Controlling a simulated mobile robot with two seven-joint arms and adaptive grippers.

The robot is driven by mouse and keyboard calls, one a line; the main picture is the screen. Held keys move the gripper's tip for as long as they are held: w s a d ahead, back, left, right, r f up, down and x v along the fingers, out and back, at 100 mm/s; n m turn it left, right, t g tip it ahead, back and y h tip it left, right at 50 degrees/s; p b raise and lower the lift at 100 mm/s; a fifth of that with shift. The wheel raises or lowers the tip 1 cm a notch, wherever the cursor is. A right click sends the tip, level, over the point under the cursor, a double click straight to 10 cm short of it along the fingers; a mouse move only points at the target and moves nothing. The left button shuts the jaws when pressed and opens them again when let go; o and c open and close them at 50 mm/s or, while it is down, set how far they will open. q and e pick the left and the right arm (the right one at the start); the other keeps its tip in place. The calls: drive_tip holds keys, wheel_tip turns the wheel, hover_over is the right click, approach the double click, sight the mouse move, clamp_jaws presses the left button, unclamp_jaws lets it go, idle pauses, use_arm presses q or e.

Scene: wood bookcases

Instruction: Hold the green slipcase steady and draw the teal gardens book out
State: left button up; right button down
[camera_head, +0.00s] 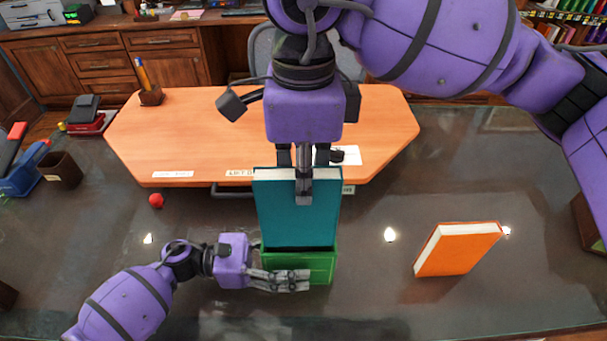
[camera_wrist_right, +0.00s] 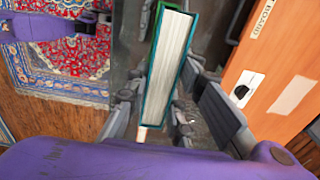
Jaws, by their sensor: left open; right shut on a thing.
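The teal book (camera_head: 296,215) stands upright with its lower part inside the green slipcase (camera_head: 318,268), and much of its cover shows above the slipcase's rim. My right gripper (camera_head: 304,185) comes from above and is shut on the top of the teal book. In the right wrist view the book (camera_wrist_right: 168,62) shows its white page block between the fingers (camera_wrist_right: 165,112), with a green edge beyond it. My left gripper (camera_head: 290,281) is open at the low front left of the slipcase, its fingers across the front face. Any contact there is unclear.
An orange book (camera_head: 458,249) stands tilted on the dark glossy table (camera_head: 375,290) to the right. A small red ball (camera_head: 156,201) lies to the left. An orange wooden desktop (camera_head: 190,135) lies behind the slipcase. A brown cup (camera_head: 60,170) stands far left.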

use_arm(q)
drive_tip(key=a, duration=1)
drive_tip(key=shift+a, duration=0.1)
